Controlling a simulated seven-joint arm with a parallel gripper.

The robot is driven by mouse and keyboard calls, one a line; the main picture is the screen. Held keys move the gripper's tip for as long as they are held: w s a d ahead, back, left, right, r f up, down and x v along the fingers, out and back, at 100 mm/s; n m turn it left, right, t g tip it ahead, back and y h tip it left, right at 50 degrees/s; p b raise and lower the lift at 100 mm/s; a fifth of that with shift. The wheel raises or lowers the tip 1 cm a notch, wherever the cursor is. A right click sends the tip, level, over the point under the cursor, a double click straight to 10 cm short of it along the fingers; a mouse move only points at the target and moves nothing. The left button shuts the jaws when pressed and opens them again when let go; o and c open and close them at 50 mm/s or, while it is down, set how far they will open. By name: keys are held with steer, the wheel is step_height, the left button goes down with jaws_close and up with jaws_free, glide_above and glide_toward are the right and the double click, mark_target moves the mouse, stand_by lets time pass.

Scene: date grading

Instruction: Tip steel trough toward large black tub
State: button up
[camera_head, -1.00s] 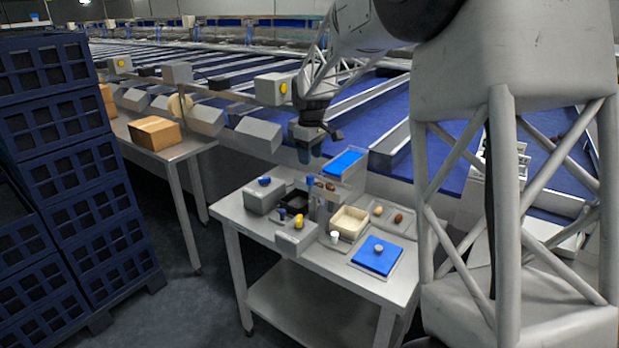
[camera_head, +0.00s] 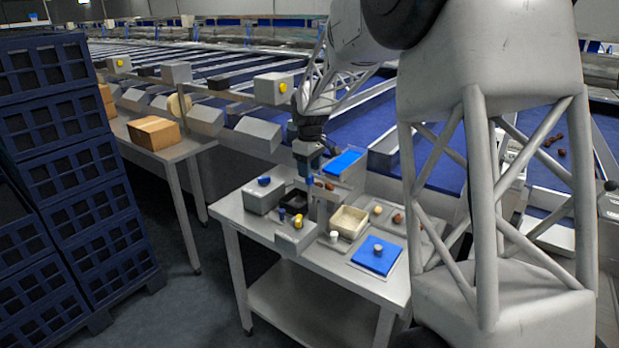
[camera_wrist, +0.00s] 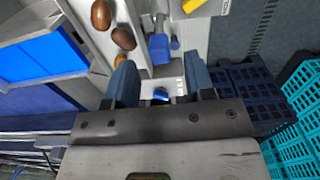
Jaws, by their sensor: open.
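My gripper (camera_head: 309,178) points down over the back of the steel table, close to the steel trough (camera_head: 322,205). Brown dates lie at the trough's top. In the wrist view the trough (camera_wrist: 132,22) runs just beyond the fingers, with several dates on its left. My gripper (camera_wrist: 160,72) is open there, its two blue-grey fingers apart. A small shiny blue piece (camera_wrist: 161,94) shows between the fingers, and a blue knob (camera_wrist: 159,47) lies just ahead. Contact cannot be told. The black tub (camera_head: 291,199) stands left of the trough, partly hidden behind nearer items.
A grey box with a blue knob (camera_head: 264,181) stands left of the tub. A cream tray (camera_head: 349,222), a white cup (camera_head: 334,237) and a blue pad (camera_head: 376,254) are to the right. Blue crates (camera_head: 75,160) are stacked at far left.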

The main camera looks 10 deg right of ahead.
mark_target(317, 186)
steer(key=shift+f, duration=1.7)
jaws_close()
